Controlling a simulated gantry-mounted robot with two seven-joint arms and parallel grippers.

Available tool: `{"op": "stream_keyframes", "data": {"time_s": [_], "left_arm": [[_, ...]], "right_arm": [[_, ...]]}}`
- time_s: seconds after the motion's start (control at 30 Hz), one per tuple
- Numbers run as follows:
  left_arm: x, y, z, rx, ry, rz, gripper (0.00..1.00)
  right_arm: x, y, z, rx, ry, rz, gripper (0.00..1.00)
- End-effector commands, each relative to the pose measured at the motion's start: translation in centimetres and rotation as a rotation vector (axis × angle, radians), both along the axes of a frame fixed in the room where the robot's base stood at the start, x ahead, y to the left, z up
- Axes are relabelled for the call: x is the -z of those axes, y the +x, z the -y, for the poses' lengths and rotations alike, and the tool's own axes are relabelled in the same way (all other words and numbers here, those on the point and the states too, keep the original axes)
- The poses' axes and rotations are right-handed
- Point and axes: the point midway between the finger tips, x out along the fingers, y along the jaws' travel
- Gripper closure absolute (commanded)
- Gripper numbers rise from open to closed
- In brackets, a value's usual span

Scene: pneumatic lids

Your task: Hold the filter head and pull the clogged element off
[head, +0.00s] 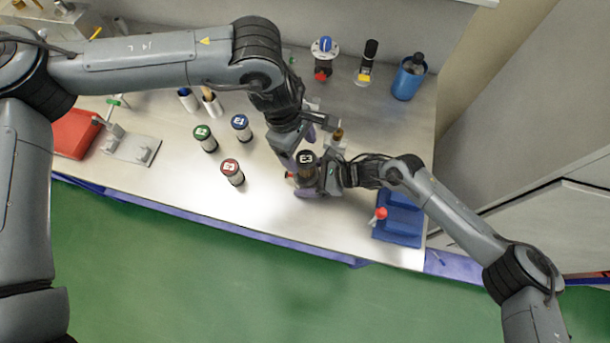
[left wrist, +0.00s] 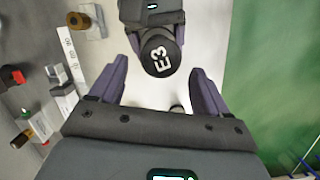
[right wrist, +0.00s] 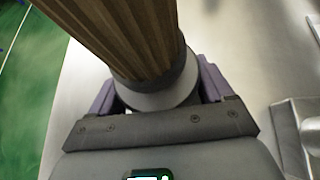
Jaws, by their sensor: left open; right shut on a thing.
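A dark cylinder with a black cap marked E3 (head: 306,157) stands in front of the bench's middle. The cap also shows between my left fingers in the left wrist view (left wrist: 160,52). In the right wrist view a brown pleated element (right wrist: 125,35) with a grey end collar (right wrist: 163,95) fills the upper middle. My right gripper (head: 312,177) is shut on the collar end, a finger on each side. My left gripper (head: 299,148) is open and empty, its fingers apart near the E3 cap. I cannot tell which part is the filter head; the joint is hidden.
Capped cylinders with green (head: 205,138), blue (head: 241,127) and red (head: 233,172) tops stand to the left. A blue block fixture (head: 400,222) is at right; a blue bottle (head: 408,78) is at the back. A brass-knobbed bracket (left wrist: 88,24) stands beside the grippers.

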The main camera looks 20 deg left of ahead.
Motion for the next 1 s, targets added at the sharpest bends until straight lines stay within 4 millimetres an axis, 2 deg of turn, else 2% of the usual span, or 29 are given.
{"op": "stream_keyframes", "data": {"time_s": [0.03,0.1,0.4,1.0], "left_arm": [[0.7,-0.1,0.2,0.001,0.0,-0.003,0.23],[1.5,-0.1,0.3,0.001,0.001,-0.003,0.23],[3.3,-0.1,0.8,0.0,0.0,0.0,0.23],[3.6,-0.1,0.9,0.0,-0.001,0.0,0.23]], "right_arm": [[0.7,-0.1,0.4,0.005,-0.014,-0.005,0.51],[0.7,-0.1,0.4,0.005,-0.014,-0.005,0.51],[0.7,-0.1,0.4,0.005,-0.014,-0.005,0.51],[0.7,-0.1,0.4,0.005,-0.015,-0.005,0.51]]}}
